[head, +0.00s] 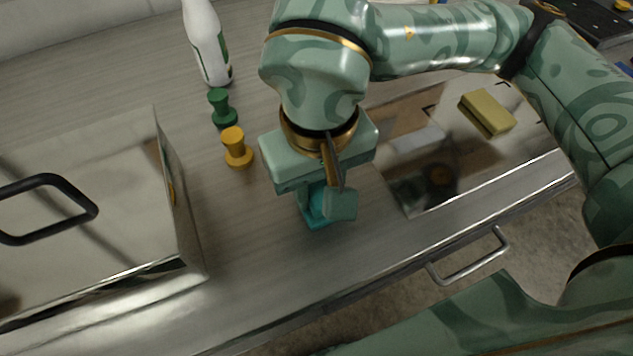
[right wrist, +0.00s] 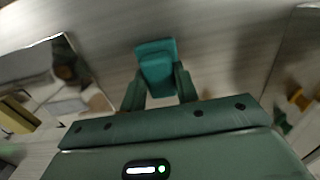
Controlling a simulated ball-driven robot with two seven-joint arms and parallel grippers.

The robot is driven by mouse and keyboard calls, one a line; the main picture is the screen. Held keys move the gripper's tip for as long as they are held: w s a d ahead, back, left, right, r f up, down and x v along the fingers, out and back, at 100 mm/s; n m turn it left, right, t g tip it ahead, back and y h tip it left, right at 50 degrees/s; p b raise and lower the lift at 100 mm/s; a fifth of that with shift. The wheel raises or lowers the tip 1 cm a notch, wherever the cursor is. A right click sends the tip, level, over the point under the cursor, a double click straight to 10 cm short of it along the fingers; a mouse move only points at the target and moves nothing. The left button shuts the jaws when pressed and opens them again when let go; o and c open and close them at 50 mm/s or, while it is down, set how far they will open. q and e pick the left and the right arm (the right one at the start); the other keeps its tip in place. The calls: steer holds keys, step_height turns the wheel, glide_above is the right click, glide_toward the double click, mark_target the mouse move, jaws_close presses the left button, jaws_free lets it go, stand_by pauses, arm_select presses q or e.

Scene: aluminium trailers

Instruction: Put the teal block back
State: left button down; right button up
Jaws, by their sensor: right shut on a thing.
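The gripper hides part of the block in the head view. In the right wrist view the teal block (right wrist: 156,62) sits between the two fingertips of my right gripper (right wrist: 158,85), which is shut on it. I cannot tell whether the block touches the counter. My left gripper is not in view.
A shiny metal box (head: 100,225) with a black handle stands at the left. A green peg (head: 222,108), a yellow peg (head: 237,149) and a white bottle (head: 207,42) stand behind. A mirror-like plate (head: 470,170) bearing a yellow block (head: 487,112) lies at the right.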

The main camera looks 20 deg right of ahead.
mark_target(318, 191)
steer(key=shift+s+r, duration=0.1)
steer(key=shift+r, duration=0.05)
steer(key=shift+f, duration=0.2)
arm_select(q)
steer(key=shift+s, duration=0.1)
arm_select(e)
steer(key=o, duration=0.9)
steer(key=shift+o, duration=0.2)
steer(key=shift+r, duration=0.35)
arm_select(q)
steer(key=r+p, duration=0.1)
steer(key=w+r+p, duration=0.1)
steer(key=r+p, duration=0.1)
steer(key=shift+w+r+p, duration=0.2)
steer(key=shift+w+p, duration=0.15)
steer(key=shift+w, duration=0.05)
arm_select(e)
step_height(318, 191, up, 12)
steer(key=shift+f, duration=0.15)
